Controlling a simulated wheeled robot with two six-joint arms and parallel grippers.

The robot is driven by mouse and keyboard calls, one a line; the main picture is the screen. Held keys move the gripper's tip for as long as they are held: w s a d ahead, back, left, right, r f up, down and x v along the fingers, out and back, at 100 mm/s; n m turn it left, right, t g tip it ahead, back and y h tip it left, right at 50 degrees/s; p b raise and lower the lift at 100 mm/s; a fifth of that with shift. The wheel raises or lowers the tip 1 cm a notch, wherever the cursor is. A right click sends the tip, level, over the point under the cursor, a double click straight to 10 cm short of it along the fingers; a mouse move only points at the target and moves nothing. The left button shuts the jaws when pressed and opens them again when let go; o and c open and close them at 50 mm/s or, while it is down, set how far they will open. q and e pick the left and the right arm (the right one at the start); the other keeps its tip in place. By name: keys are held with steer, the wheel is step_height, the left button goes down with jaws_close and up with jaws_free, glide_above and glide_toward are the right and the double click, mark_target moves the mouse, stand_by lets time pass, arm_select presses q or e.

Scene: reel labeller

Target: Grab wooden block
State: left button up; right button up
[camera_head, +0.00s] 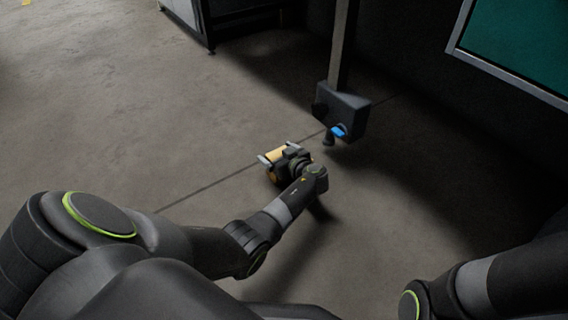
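My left gripper (277,153) is at the centre of the head view, at the end of my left arm. A small light-tan wooden block (276,155) lies between its two pale fingers and spans the gap. The fingers appear to touch the block on both sides. Part of the block is hidden by the gripper body. The block appears held above the floor, though its exact height is hard to tell. My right gripper is out of view; only part of my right arm shows at the lower right.
A dark box-shaped device (342,108) with a blue part (338,131) hangs on a grey post (343,45) just beyond the gripper. A dark cabinet (225,22) stands at the top. A green panel (518,45) is at the upper right. The concrete floor (110,120) at left is clear.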

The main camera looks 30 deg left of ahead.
arm_select(q)
steer(key=c, duration=1)
